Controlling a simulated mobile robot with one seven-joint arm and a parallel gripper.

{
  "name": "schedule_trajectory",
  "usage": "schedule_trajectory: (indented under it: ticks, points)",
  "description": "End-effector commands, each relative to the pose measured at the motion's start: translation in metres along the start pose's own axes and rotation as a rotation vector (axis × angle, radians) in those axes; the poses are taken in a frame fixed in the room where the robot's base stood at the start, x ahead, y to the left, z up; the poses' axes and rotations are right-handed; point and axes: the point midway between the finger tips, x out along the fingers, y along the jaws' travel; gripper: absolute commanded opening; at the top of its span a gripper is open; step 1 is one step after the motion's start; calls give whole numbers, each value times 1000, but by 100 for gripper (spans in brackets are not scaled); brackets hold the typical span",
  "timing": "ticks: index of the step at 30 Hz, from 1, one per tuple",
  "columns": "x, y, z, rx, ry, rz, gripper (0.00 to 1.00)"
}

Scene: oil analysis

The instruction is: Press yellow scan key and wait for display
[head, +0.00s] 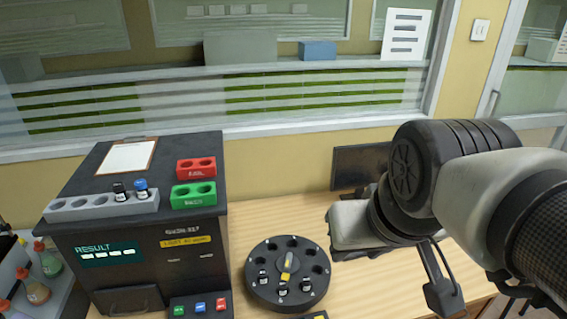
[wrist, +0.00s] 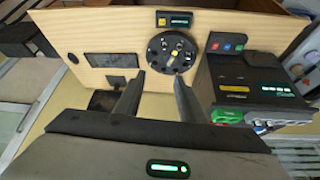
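A small black box with a yellow key (wrist: 161,21) and a small green-lit display (wrist: 180,20) lies beyond the round carousel in the wrist view. In the head view only a sliver of the yellow key (head: 319,317) shows at the bottom edge. The black analyzer (head: 150,225) has a green RESULT display (head: 109,253) showing only dashes. My gripper (wrist: 158,76) is open and empty, its two fingers apart, above the table and well away from the yellow key. In the head view one dark finger hangs at the right.
The black carousel (head: 254,290) holds several vials and a yellow pointer. A panel with green, blue and red keys (head: 200,306) sits before the analyzer. Red (head: 196,168) and green (head: 194,194) racks and a grey vial rack (head: 100,205) stand on the analyzer. A dark screen (head: 358,167) stands behind my arm.

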Motion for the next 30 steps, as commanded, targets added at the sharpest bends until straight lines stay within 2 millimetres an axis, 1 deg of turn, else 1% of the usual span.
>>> schedule_trajectory:
  ticks: [5, 9, 11, 12, 30]
  points:
    - [0, 0, 0, 0, 0, 0, 36]
    - [0, 0, 0, 0, 0, 0, 12]
    - [0, 0, 0, 0, 0, 0, 2]
    - [0, 0, 0, 0, 0, 0, 0]
    - [0, 0, 0, 0, 0, 0, 0]
